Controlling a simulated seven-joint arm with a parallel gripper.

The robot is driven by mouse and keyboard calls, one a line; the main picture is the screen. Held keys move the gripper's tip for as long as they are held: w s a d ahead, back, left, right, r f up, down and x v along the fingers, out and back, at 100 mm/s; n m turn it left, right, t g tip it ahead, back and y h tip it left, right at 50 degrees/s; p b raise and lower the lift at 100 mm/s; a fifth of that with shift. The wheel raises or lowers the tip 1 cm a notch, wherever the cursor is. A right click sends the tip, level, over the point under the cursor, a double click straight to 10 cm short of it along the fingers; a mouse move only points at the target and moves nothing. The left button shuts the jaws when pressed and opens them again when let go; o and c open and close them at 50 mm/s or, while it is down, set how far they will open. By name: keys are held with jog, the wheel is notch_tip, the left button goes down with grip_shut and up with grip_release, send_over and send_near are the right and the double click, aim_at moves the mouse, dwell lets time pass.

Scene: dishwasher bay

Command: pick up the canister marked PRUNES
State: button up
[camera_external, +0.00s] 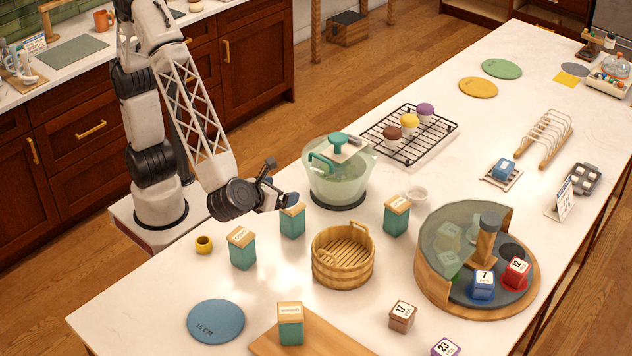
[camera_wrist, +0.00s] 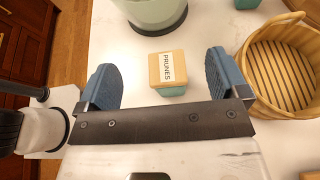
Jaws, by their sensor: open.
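The canister marked PRUNES (camera_wrist: 167,72) has a wooden lid and a teal body, and its label reads clearly in the wrist view. In the outside view, the teal canister at my gripper (camera_external: 292,224) stands upright on the white counter. My gripper (camera_external: 279,184) is open above it. In the wrist view, the blue fingers of my gripper (camera_wrist: 160,62) are spread left and right of the canister, with gaps on both sides. Similar teal canisters stand at left (camera_external: 243,251), right (camera_external: 396,218) and on a wooden board in front (camera_external: 290,328).
A slatted wooden basket (camera_external: 343,258) stands close to the right, and a green lidded pot (camera_external: 338,185) behind. A turntable (camera_external: 478,296) holds numbered blocks at right.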

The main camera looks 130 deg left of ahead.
aim_at(292, 208)
jog(key=shift+f, duration=0.1)
dwell(0.3)
jog(key=shift+f, duration=3.4)
jog(key=shift+x, duration=2.5)
jog(key=c, duration=1.1)
